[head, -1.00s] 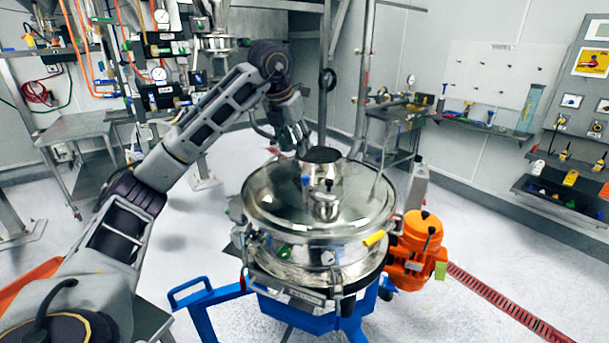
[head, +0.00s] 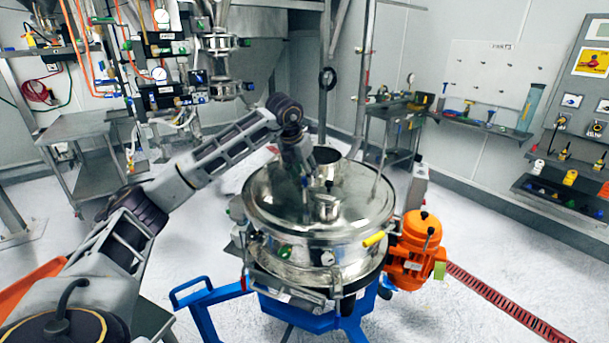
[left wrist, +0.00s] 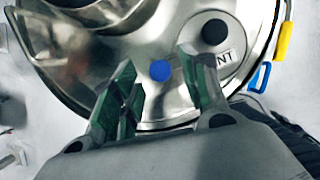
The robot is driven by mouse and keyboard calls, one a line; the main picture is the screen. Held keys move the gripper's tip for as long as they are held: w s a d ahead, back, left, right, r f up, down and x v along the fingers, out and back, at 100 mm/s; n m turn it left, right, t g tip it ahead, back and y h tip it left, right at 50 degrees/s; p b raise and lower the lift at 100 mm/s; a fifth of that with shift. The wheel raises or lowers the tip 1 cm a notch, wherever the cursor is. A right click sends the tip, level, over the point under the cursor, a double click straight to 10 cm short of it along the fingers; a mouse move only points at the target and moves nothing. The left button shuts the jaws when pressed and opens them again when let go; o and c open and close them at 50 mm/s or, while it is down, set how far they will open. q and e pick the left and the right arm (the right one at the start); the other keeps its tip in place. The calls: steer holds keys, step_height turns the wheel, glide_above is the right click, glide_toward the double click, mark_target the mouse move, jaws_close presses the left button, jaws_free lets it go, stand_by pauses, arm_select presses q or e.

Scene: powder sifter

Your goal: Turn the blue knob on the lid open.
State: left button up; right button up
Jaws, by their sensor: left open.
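The steel sifter lid (head: 270,205) is a round, shiny disc. In the left wrist view the lid (left wrist: 75,75) shows a small round blue knob (left wrist: 160,71). My left gripper (left wrist: 157,60) is open, with its greenish fingertips on either side of the blue knob and nothing held. I cannot tell whether either finger touches the knob. I cannot make out the blue knob there. My right gripper is not in view.
A black round cap (left wrist: 214,32) and a partly covered label ending in "NT" (left wrist: 228,58) lie beside the knob. An orange motor (head: 412,250) and yellow handle (head: 374,239) are at the sifter's right.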

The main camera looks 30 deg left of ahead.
arm_select(q)
steer(key=shift+x, duration=0.85)
steer(key=shift+c, duration=0.2)
jaws_close()
